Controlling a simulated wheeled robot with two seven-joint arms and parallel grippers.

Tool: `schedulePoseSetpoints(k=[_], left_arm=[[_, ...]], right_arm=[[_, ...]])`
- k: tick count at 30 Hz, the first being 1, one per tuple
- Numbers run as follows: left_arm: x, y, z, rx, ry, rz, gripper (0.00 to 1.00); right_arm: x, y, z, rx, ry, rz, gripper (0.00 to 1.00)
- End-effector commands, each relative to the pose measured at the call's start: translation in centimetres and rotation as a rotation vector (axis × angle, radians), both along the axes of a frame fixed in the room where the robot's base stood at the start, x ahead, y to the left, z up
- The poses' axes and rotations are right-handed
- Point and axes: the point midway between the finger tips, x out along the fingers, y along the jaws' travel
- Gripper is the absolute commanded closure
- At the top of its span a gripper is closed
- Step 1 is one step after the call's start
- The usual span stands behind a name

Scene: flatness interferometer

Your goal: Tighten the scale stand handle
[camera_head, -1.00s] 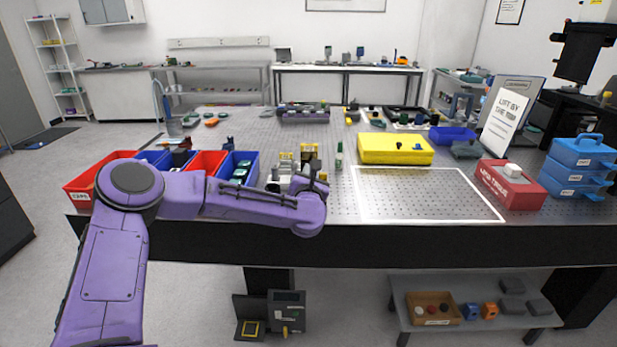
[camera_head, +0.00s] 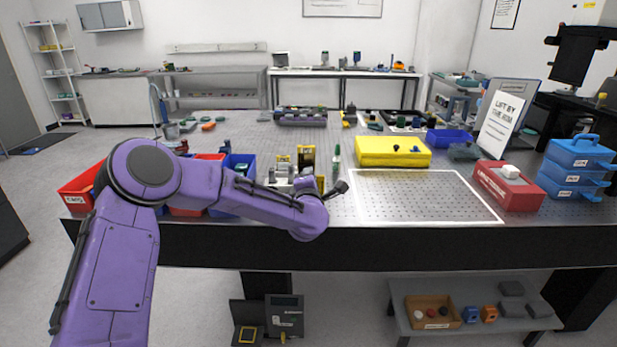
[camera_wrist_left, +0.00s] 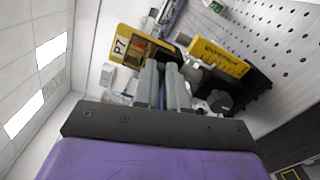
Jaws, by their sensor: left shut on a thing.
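In the left wrist view, my left gripper (camera_wrist_left: 163,66) is shut, its two grey fingers close together. They reach to a small part at the scale stand, taken to be its handle; the fingers hide it almost wholly. Around the tips are a yellow frame (camera_wrist_left: 121,46) marked P7 and a black block with a yellow top (camera_wrist_left: 220,57) and a black knob (camera_wrist_left: 220,101). In the head view, yellow-and-grey fixtures (camera_head: 305,156) stand near the bench's front edge, just behind my left wrist. The wrist hides the fingers there. My right gripper is not in view.
Red and blue bins (camera_head: 78,192) stand left, partly behind my arm. A yellow case (camera_head: 393,151), a white-outlined area (camera_head: 425,196), a red box (camera_head: 508,186) and blue stacked trays (camera_head: 575,165) lie right. The outlined area is clear. A green-and-white bottle (camera_head: 336,156) stands beside the fixtures.

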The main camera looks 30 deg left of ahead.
Motion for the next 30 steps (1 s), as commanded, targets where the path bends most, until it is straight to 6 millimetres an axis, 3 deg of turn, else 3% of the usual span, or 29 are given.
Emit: schedulePoseSetpoints(k=[12, 30], left_arm=[[-0.01, -0.06, -0.32, 0.171, 0.107, 0.000, 1.00], [-0.02, -0.04, -0.42, 0.198, 0.125, 0.000, 1.00]], right_arm=[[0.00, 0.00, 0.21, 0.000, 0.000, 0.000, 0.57], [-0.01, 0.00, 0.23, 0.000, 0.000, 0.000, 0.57]])
